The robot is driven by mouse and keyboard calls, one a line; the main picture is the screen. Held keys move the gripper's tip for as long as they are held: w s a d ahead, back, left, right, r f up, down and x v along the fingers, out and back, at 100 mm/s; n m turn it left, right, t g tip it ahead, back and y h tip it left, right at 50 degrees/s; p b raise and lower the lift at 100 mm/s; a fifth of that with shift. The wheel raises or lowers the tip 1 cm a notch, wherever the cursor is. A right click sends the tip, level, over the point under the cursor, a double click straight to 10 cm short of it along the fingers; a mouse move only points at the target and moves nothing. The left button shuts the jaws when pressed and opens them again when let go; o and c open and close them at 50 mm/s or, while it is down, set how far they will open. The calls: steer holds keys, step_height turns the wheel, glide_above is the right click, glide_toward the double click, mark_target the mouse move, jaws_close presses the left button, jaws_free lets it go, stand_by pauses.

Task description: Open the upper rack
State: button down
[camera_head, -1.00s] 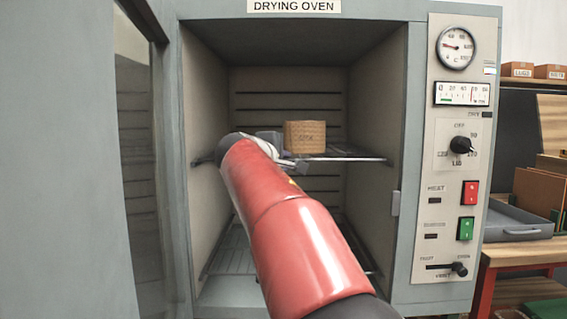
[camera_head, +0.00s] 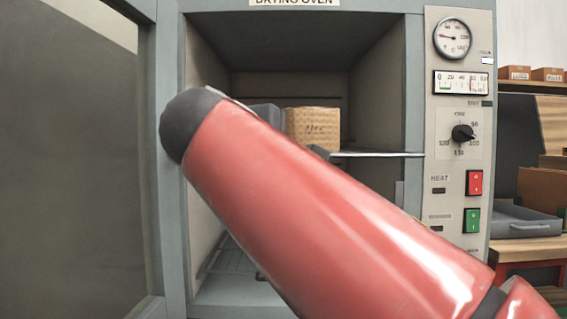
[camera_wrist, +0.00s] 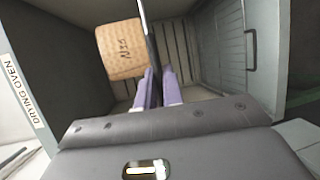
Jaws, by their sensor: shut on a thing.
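The upper rack (camera_head: 385,154) sticks out of the open drying oven, its front edge overlapping the oven's right frame in the head view. A tan box (camera_head: 314,127) marked with writing sits on it. My gripper (camera_wrist: 158,85) is shut on the rack's front bar (camera_wrist: 150,38), which runs between its two purple fingers in the wrist view. The box (camera_wrist: 121,48) is left of the fingers, apart from them. In the head view my red arm hides most of the gripper and the rack's left part.
The oven door (camera_head: 75,150) stands open at the left. The control panel (camera_head: 460,130) is right of the opening. A lower rack (camera_head: 232,262) shows partly below my arm. A grey tray (camera_head: 525,222) lies on a bench at the right.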

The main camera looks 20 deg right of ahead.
steer(key=shift+s+a+f, duration=0.3)
steer(key=shift+s+a, duration=0.05)
steer(key=shift+s, duration=0.2)
steer(key=shift+s+a+f, duration=0.25)
steer(key=shift+s+a, duration=0.05)
steer(key=shift+s, duration=0.25)
steer(key=c, duration=1.6)
jaws_free()
steer(key=shift+w, duration=0.1)
steer(key=shift+c, duration=0.2)
steer(key=shift+o, duration=0.5)
steer(key=shift+r, duration=0.2)
steer(key=v, duration=0.8)
steer(key=shift+p, duration=0.4)
steer(key=shift+d+f, duration=0.1)
